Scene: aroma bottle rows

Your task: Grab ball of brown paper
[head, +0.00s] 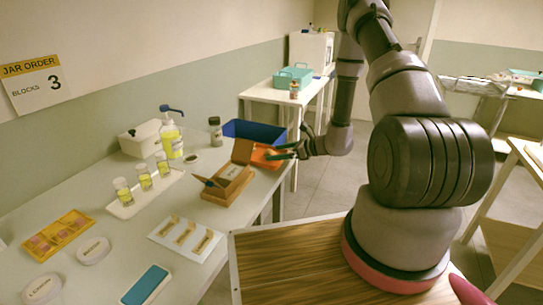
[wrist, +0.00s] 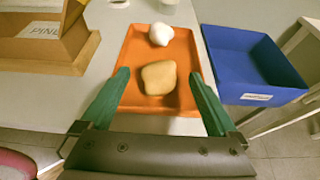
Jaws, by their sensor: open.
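The ball of brown paper (wrist: 159,77) is a tan, rounded lump in the wrist view. It lies in an orange tray (wrist: 138,46), which also shows in the head view (head: 262,158). A white ball (wrist: 161,34) lies beyond it in the same tray. My gripper (wrist: 160,75) is open, with its green fingers on either side of the brown ball in the picture. The fingers look apart from the ball, and nothing is held. In the head view my gripper (head: 287,151) is at the orange tray, and the ball cannot be made out.
A blue bin (wrist: 250,62) stands right of the tray. A brown box (head: 227,182) stands beside the tray on the table, left in the wrist view. Bottles, including a pump bottle (head: 171,137), and a white tray of jars (head: 147,192) stand farther left.

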